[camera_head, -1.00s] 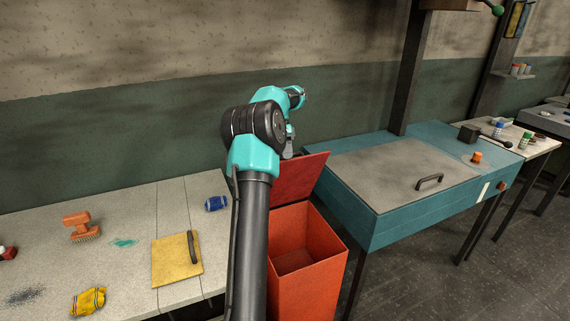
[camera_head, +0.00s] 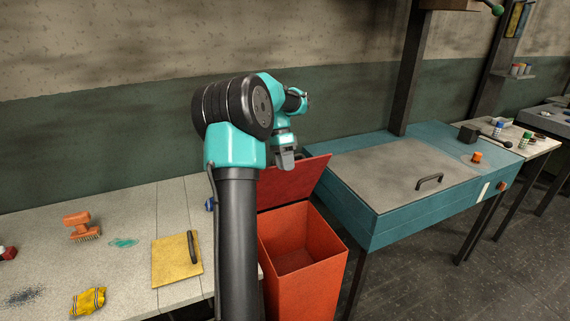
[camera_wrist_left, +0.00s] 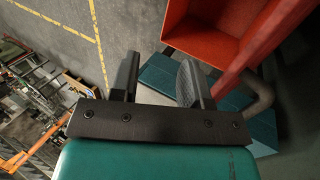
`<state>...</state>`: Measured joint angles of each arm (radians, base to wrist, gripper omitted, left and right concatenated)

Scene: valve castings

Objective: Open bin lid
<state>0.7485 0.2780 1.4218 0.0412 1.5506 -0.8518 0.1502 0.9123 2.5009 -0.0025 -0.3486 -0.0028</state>
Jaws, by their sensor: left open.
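The red bin (camera_head: 322,276) stands between the pale bench and the teal bench, its top open and its inside looking empty. Its red lid (camera_head: 306,183) is swung up and leans back at the rear of the bin. My left gripper (camera_head: 286,160) is in front of the lid's upper part; whether it touches the lid cannot be told. In the left wrist view the jaws (camera_wrist_left: 160,75) are apart with nothing between them, and the open bin (camera_wrist_left: 205,30) shows beyond them. My left arm hides the bin's left side. My right gripper is not in view.
A teal bench (camera_head: 400,226) with a handled grey panel stands right of the bin. On the pale bench (camera_head: 130,200) lie an orange brush (camera_head: 79,226), a yellow plate with a handle (camera_head: 176,262) and a yellow cloth (camera_head: 88,301). A post rises behind the teal bench.

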